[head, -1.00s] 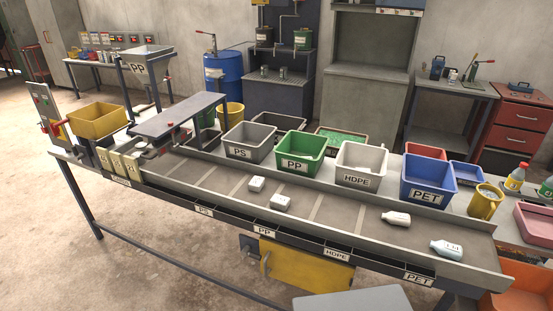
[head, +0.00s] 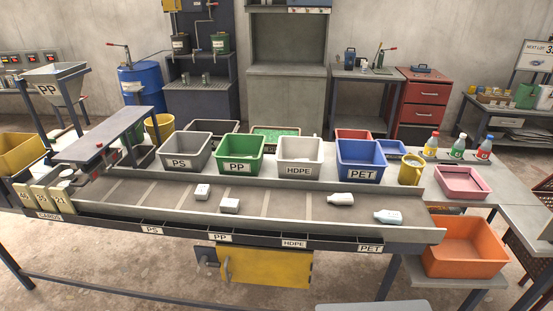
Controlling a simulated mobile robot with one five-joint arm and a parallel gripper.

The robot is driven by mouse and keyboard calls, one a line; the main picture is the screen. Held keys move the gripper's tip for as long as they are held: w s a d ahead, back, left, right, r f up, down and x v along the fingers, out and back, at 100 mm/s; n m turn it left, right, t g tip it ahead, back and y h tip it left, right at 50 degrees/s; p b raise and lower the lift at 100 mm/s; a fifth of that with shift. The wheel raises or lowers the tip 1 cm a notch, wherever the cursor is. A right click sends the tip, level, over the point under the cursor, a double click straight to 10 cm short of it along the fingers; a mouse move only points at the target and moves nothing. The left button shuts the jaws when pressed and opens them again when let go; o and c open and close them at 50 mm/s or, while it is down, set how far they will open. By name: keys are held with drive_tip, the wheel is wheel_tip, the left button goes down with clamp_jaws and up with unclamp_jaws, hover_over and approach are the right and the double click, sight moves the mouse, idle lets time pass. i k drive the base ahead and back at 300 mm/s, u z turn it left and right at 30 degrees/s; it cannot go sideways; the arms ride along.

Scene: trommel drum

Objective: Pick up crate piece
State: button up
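No thing in view can be surely told as the crate piece. On the grey sorting belt (head: 118,191) lie two small white blocks, one to the left (head: 202,192) and one right of it (head: 230,206). Further right lie a white bottle (head: 340,199) and a pale bottle with a bluish end (head: 388,217). An orange crate (head: 465,262) stands low at the right, beyond the belt's right end, and looks empty. My gripper is not in view.
Behind the belt stand the PS bin (head: 184,162), PP bin (head: 240,167), HDPE bin (head: 298,172) and PET bin (head: 363,174). A pink tray (head: 462,196) and a yellow mug (head: 410,171) are at the right. A yellow panel (head: 270,267) hangs below the belt. Floor shows at lower left.

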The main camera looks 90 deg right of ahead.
sight(227, 205)
drive_tip(key=z, duration=2.8)
